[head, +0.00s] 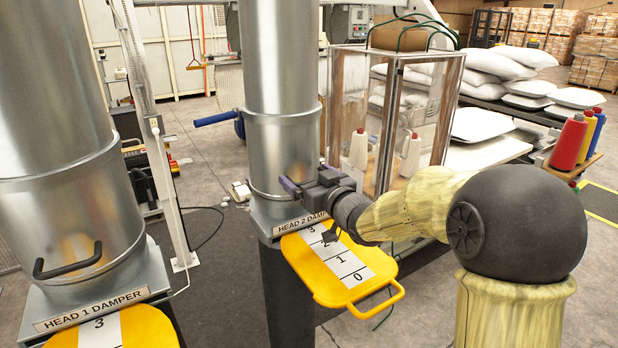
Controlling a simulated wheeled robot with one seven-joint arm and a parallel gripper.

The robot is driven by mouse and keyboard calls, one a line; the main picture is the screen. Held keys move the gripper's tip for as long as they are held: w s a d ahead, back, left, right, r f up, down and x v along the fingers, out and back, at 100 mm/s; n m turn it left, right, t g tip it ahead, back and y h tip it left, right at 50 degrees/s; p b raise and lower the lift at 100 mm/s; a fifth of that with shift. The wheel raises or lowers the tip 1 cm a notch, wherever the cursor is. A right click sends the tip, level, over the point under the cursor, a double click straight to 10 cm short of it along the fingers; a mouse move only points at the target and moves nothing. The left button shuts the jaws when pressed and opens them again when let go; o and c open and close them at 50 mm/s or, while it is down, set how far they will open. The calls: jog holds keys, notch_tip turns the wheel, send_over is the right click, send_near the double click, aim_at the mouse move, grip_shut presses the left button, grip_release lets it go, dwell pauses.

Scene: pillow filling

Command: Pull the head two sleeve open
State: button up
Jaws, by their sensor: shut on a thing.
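The head two sleeve (285,140) is a shiny metal collar around the middle vertical duct, above a plate labelled "HEAD 2 DAMPER" (300,223). My gripper (303,182) is at the lower right side of this sleeve, with purple-tipped fingers against it. It is shut on the sleeve's handle, which the gripper itself hides. My arm reaches in from the right. Below the plate is a yellow damper slide (312,287) with a white numbered scale and a loop handle at its front.
The head one sleeve (70,195) on the left duct has a black bar handle (68,262). A clear-sided cabinet (405,120) with cones of thread stands behind my arm. White pillows (490,65) lie at the back right. Coloured thread cones (570,142) stand at the right.

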aim_at(300, 105)
notch_tip(300, 105, up, 16)
jog(key=p, duration=0.9)
jog(key=o, duration=1.1)
jog(key=shift+c, duration=0.2)
jog(key=shift+f, duration=0.15)
jog(key=shift+s+d+f+b, duration=0.15)
jog(key=shift+s+d+b, duration=0.15)
jog(key=shift+s, duration=0.05)
jog(key=b+v, duration=0.4)
jog(key=v, duration=1.2)
jog(key=shift+s+d, duration=0.15)
jog(key=shift+s, duration=0.1)
